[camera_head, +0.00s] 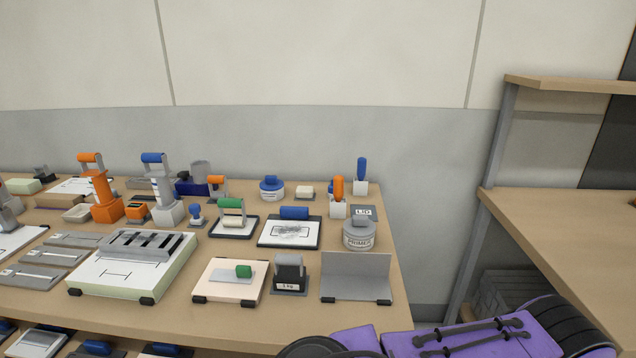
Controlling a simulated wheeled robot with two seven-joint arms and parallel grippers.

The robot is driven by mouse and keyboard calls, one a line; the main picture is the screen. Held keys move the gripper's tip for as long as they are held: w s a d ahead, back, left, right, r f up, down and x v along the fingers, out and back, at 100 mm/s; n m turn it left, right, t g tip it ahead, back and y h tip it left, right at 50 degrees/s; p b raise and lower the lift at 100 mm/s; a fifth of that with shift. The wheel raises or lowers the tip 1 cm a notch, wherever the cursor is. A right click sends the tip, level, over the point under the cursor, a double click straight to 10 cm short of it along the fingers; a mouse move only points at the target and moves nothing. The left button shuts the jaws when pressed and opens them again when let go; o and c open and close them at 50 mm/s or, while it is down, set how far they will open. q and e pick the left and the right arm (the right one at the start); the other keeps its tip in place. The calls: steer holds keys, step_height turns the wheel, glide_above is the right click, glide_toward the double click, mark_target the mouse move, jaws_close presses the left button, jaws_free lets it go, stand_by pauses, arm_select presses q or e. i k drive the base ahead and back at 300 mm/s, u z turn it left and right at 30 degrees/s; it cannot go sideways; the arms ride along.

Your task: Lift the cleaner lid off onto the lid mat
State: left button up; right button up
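A small white jar with a blue lid (271,182) stands near the back of the table; its label is too small to read, but it looks like the cleaner. The lid sits on the jar (272,195). The lid mat (363,212), a flat grey mat marked LID, lies near the table's right edge, to the right of the jar. The part of it that shows is bare. Neither gripper is in view.
A grey-lidded jar marked PRIMER (359,236) stands in front of the mat. An orange-handled tool (338,190) and a blue-handled tool (361,171) stand upright in white holders near the mat. A small cream block (305,191) lies right of the blue-lidded jar.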

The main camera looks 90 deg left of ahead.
mark_target(272, 183)
steer(key=u, duration=4)
